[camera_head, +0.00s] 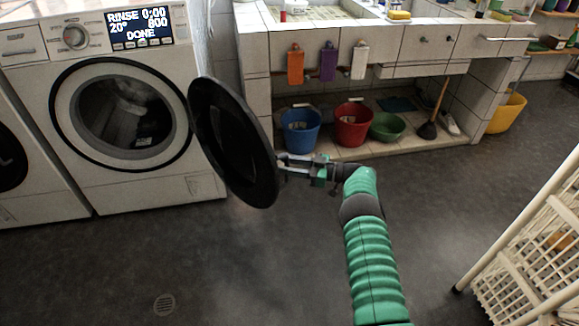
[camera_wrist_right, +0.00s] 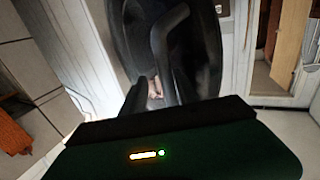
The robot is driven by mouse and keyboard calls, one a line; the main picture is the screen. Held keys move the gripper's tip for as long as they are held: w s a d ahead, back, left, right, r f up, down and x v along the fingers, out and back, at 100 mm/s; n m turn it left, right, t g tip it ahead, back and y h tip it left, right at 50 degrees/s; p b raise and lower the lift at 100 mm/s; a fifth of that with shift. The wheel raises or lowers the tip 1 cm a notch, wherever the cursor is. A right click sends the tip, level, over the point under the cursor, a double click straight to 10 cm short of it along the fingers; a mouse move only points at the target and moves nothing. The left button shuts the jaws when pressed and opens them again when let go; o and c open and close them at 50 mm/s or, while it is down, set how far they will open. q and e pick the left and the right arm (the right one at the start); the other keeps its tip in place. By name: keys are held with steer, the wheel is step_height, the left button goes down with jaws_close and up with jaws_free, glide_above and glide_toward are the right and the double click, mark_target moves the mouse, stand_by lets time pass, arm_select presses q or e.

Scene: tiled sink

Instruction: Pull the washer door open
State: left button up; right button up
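The white washer (camera_head: 140,185) stands at the left in the head view, with its round drum opening (camera_head: 127,112) uncovered. Its round black door (camera_head: 232,140) is swung wide out to the right of the opening, tilted in the picture. My right gripper (camera_head: 292,172) is at the door's right edge, its fingers pointing left towards it. In the right wrist view the dark door (camera_wrist_right: 205,60) fills the upper middle, close to the fingers. Whether the fingers close on its edge or only touch it is unclear. My left gripper is not in view.
A tiled sink unit (camera_head: 258,75) stands behind the door, with a blue bucket (camera_head: 300,130), a red bucket (camera_head: 352,125) and a green basin (camera_head: 388,127) below. A white rack (camera_head: 530,250) stands at the right. The floor before the washer is clear.

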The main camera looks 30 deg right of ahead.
steer(key=shift+s, duration=0.15)
stand_by(0.3)
steer(key=p+v, duration=0.3)
steer(key=v, duration=1.3)
steer(key=shift+s+d, duration=0.2)
steer(key=shift+d, duration=0.1)
